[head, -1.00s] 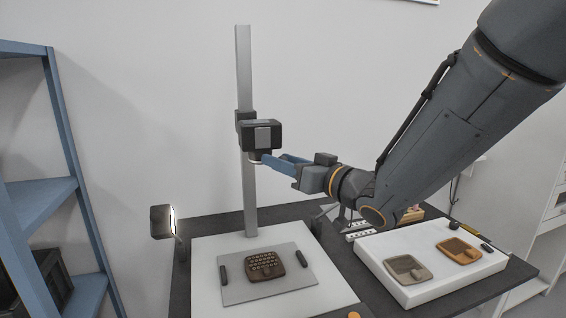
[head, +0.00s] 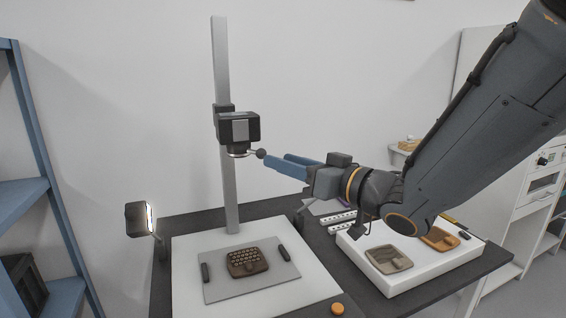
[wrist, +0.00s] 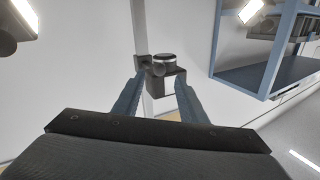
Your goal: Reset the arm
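My gripper (head: 275,160) has two blue fingers and is raised above the table, close to the right of the camera unit (head: 239,128) on its grey post. In the wrist view my gripper (wrist: 156,88) has its fingers well apart, with nothing held between them. The camera unit also shows in the wrist view (wrist: 165,80), beyond the fingers. A brown patterned sherd piece (head: 247,262) lies on the grey plate (head: 222,291) below the camera unit, well below my gripper.
A white tray (head: 400,284) on the right holds a beige piece (head: 388,259) and an orange-brown piece (head: 439,239). A lamp (head: 140,219) stands at the left edge. An orange button (head: 337,309) is at the front. A blue shelf (head: 25,196) stands left.

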